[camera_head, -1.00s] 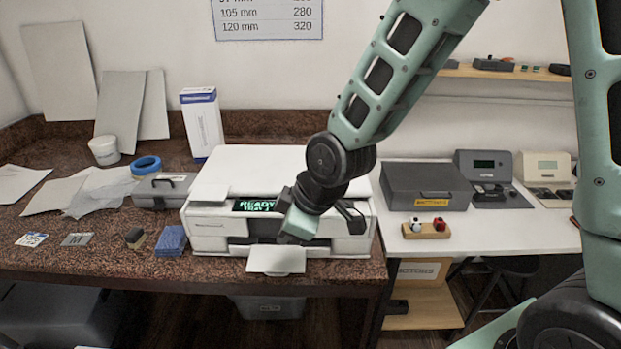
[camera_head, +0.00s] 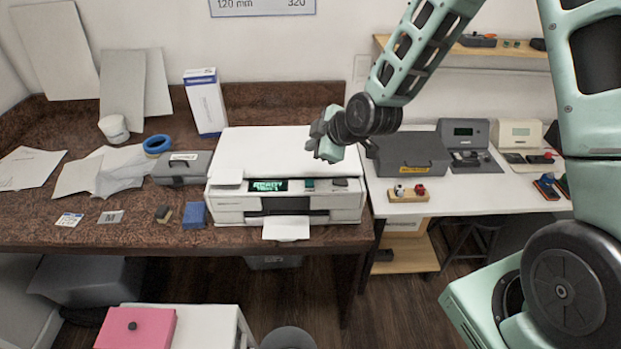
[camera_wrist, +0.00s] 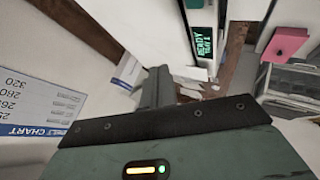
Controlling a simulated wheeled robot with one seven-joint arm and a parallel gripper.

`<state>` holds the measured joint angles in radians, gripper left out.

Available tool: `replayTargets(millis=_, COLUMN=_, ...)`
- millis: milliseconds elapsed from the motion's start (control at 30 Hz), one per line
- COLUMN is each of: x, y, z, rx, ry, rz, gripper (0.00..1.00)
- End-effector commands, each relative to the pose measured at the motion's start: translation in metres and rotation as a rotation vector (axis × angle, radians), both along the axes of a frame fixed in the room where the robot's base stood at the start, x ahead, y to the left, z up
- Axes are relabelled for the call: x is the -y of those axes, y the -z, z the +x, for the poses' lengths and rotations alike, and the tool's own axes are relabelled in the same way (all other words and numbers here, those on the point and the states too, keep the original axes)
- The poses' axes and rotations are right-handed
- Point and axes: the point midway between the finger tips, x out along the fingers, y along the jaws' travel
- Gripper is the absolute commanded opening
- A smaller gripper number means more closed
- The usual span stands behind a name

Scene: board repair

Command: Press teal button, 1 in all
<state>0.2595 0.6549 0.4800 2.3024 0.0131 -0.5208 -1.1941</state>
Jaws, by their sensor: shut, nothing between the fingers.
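The white printer (camera_head: 290,152) stands on the brown speckled counter. Its front panel has a lit green display (camera_head: 268,186), which also shows in the wrist view (camera_wrist: 203,40). A small teal button (camera_head: 309,184) sits just right of the display, with a dark grey control (camera_head: 340,182) further right. My gripper (camera_head: 322,150) is shut and empty. It hangs over the right part of the printer, above and apart from the teal button. The shut fingers also show in the wrist view (camera_wrist: 157,86), where I cannot clearly make out the button.
The paper tray (camera_head: 286,229) sticks out at the printer's front. A grey case (camera_head: 412,152) and a small wooden block with knobs (camera_head: 390,194) are on the white table at right. A grey toolbox (camera_head: 182,168) and blue block (camera_head: 194,215) lie left. A pink box (camera_head: 136,328) stands front left.

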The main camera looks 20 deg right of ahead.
Motion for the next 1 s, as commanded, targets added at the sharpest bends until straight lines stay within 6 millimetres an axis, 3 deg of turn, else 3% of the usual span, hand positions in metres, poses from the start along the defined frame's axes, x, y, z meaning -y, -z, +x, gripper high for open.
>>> replayTargets(millis=467, x=0.0, y=0.013, z=0.0, rx=-0.002, ry=0.0, rz=0.001, gripper=0.0)
replayTargets(millis=1000, x=-0.001, y=0.083, z=0.0, rx=0.0, ry=-0.001, rz=0.001, gripper=0.0)
